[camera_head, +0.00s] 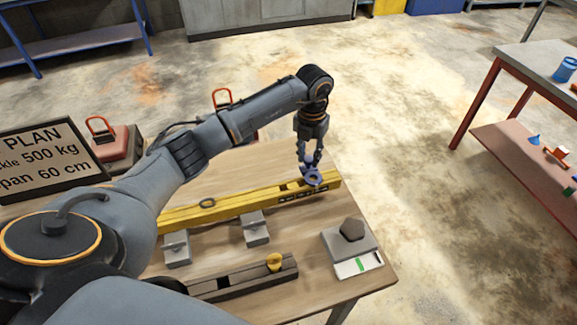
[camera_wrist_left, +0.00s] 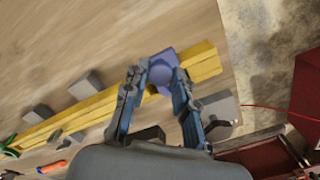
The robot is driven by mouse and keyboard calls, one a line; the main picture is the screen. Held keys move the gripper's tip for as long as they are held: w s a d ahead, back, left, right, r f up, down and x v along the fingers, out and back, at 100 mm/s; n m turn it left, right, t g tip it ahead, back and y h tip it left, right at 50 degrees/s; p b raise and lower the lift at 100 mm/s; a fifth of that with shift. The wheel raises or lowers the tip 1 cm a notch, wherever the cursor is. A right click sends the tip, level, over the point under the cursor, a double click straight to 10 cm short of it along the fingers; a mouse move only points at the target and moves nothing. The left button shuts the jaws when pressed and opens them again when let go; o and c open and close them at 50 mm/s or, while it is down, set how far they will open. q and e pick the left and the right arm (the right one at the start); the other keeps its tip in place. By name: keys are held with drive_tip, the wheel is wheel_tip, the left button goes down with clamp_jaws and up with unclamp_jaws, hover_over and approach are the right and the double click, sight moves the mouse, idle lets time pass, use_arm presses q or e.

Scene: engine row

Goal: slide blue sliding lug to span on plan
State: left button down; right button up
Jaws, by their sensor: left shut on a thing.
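The blue sliding lug (camera_head: 312,177) sits on the yellow beam (camera_head: 236,205) near its right end. My left gripper (camera_head: 311,165) reaches down from above and is shut on the lug. In the left wrist view the lug (camera_wrist_left: 162,72) lies between the two fingers, over the beam (camera_wrist_left: 203,62). The plan board (camera_head: 45,158) stands at the left; its readable part says "kle 500 kg" and "pan 60 cm", with the left edge cut off. Dark marks on the beam's side near the lug are too small to read. My right gripper is not in view.
Grey blocks (camera_head: 256,229) stand along the beam's front side. A grey device with a green mark (camera_head: 352,252) stands at the table's right. Red-handled weights (camera_head: 118,146) stand behind.

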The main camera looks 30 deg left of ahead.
use_arm(q)
drive_tip(key=shift+w+d+f, duration=0.15)
drive_tip(key=shift+w+d, duration=0.45)
drive_tip(key=shift+w, duration=0.05)
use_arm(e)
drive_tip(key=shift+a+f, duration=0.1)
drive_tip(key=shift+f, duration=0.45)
use_arm(q)
drive_tip(key=shift+a, duration=0.1)
drive_tip(key=c, duration=1.1)
unclamp_jaws()
drive_tip(key=shift+o, duration=0.2)
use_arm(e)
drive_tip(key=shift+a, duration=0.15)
use_arm(q)
drive_tip(key=shift+r, duration=0.2)
wheel_tip(320, 180, up, 12)
drive_tip(key=shift+f, duration=0.1)
